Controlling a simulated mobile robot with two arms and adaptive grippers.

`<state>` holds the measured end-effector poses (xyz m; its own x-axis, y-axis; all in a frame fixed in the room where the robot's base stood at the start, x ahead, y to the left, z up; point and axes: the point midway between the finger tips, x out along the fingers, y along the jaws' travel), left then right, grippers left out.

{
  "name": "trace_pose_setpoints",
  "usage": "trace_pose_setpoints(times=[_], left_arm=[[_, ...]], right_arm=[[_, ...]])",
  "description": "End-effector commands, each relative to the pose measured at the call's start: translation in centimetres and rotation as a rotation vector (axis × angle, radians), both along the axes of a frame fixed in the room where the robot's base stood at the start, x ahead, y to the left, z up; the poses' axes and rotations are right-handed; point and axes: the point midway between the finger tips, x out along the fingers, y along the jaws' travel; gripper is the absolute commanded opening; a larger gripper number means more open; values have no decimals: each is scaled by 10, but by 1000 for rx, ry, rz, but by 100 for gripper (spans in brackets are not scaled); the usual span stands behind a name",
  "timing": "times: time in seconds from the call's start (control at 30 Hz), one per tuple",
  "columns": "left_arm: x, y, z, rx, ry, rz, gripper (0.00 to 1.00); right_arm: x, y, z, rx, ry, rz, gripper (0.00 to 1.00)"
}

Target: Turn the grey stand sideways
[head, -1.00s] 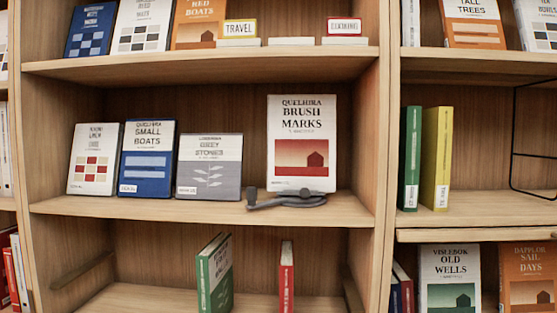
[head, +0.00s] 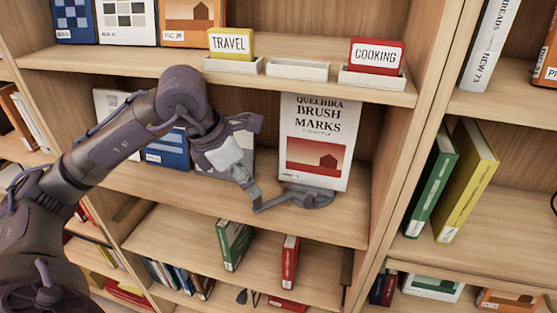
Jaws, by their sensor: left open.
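The grey stand (head: 313,198) sits on the middle shelf at the foot of the white Brush Marks book (head: 318,140), which stands upright. A thin part of the stand reaches left past the book. My left gripper (head: 254,156) is open, just left of the book, with its lower finger close to the stand's left end. I cannot tell whether they touch. The gripper and arm cover most of the books to the left. My right gripper is not in view.
The blue book (head: 168,149) shows partly behind my arm. Above are the yellow TRAVEL sign (head: 231,44) and red COOKING sign (head: 377,56). A shelf divider (head: 420,130) bounds the right side. Green (head: 234,244) and red (head: 290,262) books stand below.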

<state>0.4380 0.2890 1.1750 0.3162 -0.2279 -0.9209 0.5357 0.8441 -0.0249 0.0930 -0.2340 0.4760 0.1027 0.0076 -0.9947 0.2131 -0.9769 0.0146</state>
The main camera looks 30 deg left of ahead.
Motion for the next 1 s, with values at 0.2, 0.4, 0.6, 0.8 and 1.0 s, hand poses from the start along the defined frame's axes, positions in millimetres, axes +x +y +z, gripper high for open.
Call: trace_pose_setpoints(times=[0.2,0.4,0.6,0.8,1.0], left_arm=[[6,5,-12,30,1,19,48],[16,-2,-42,26,1,18,48],[24,-7,-61,26,-3,16,48],[25,-8,-65,26,-5,17,48],[25,-7,-65,26,-5,17,34]], right_arm=[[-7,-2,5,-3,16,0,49],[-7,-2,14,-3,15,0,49],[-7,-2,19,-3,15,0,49],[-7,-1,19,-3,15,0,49],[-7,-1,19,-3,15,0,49]])
